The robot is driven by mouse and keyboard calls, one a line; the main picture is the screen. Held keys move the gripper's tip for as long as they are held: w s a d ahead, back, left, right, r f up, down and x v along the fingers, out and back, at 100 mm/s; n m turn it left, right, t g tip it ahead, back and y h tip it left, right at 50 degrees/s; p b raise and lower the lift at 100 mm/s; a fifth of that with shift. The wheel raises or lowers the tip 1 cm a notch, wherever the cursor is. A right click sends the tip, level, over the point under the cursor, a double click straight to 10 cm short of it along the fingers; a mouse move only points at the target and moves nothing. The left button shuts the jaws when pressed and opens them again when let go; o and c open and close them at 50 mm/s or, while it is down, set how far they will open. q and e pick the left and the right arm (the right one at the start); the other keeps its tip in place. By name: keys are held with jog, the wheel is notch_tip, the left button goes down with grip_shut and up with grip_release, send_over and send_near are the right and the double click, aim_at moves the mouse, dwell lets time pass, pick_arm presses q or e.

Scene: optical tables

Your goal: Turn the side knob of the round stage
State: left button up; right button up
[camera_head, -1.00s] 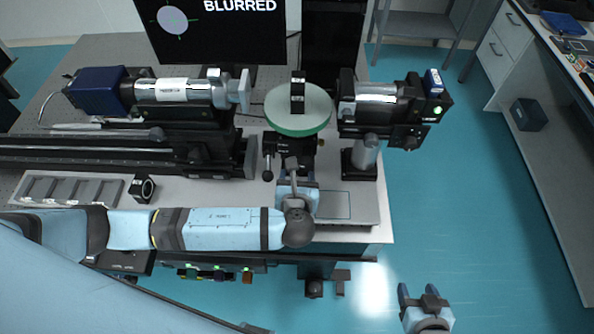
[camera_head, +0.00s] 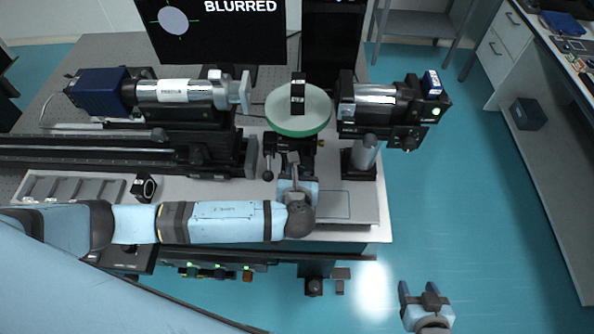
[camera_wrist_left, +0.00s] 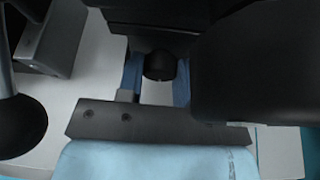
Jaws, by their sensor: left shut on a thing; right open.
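The round stage (camera_head: 316,110) is a pale disc with a green rim on a black mount, with a small black upright piece on it. My left gripper (camera_head: 294,163) is at the front of the mount, below the disc. In the left wrist view its two blue fingers (camera_wrist_left: 155,82) stand on either side of a dark round side knob (camera_wrist_left: 159,65) and are shut on it. In the head view the knob is hidden by the gripper. My right gripper (camera_head: 424,292) is open and empty over the floor at the lower right.
A lever with a black ball end (camera_wrist_left: 20,124) is close to the left of my left gripper. A camera and lens assembly (camera_head: 175,92) is left of the stage, and another black instrument (camera_head: 375,100) is to its right. A screen (camera_head: 225,30) behind reads "BLURRED".

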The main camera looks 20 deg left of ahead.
pick_arm(q)
jog(key=shift+r+p, duration=0.15)
jog(key=shift+p, duration=0.55)
jog(key=o, duration=0.9)
jog(key=shift+s+d, duration=0.1)
jog(key=shift+s, duration=0.1)
jog(key=b+v, duration=0.2)
jog(key=v, duration=1.1)
jog(key=shift+s+d, duration=0.1)
jog(key=shift+d, duration=0.1)
